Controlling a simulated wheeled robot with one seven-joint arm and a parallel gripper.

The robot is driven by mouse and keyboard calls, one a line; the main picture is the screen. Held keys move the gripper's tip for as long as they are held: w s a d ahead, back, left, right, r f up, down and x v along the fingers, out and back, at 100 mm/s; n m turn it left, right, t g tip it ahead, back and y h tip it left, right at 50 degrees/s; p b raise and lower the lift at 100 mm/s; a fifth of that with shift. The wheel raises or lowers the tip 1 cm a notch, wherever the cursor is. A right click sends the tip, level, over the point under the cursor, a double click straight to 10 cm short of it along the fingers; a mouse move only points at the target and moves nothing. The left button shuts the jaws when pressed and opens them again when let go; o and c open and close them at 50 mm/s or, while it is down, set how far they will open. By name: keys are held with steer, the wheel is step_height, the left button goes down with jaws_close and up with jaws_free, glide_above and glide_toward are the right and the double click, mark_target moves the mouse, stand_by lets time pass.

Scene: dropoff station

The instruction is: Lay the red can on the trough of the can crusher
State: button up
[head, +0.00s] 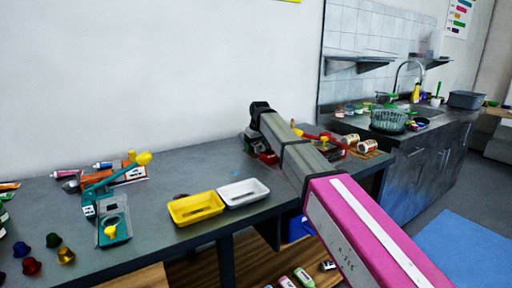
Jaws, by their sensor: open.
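A red device with a yellow knob (297,127), which looks like the can crusher, stands at the right end of the grey table. My arm crosses in front of it, so its trough is hidden. Its red part (325,138) shows to the right of my arm. Two small cans, one pale with red (350,140) and one brownish with a pale end (367,147), lie just right of it. I cannot tell whether either is the red can. My gripper is not clearly visible; the far end of my arm hides that area.
A teal press (113,215) with yellow knobs, several coloured capsules (53,240) and some tubes (125,172) are at the left. A yellow tray (176,220) and a white tray (224,200) sit mid-table. The table between them and the wall is mostly clear. A sink counter stands beyond.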

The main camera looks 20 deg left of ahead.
steer(key=c, duration=0.6)
steer(key=shift+r, duration=0.1)
steer(key=shift+w+a+v, duration=0.1)
steer(key=shift+v, duration=0.7)
steer(key=shift+w+a+v, duration=0.1)
steer(key=shift+a+v, duration=0.05)
steer(key=shift+v, duration=0.6)
steer(key=shift+w+a+v, duration=0.1)
steer(key=shift+w+v, duration=0.05)
steer(key=shift+v, duration=0.65)
steer(key=shift+w+r, duration=0.1)
steer(key=shift+r, duration=0.05)
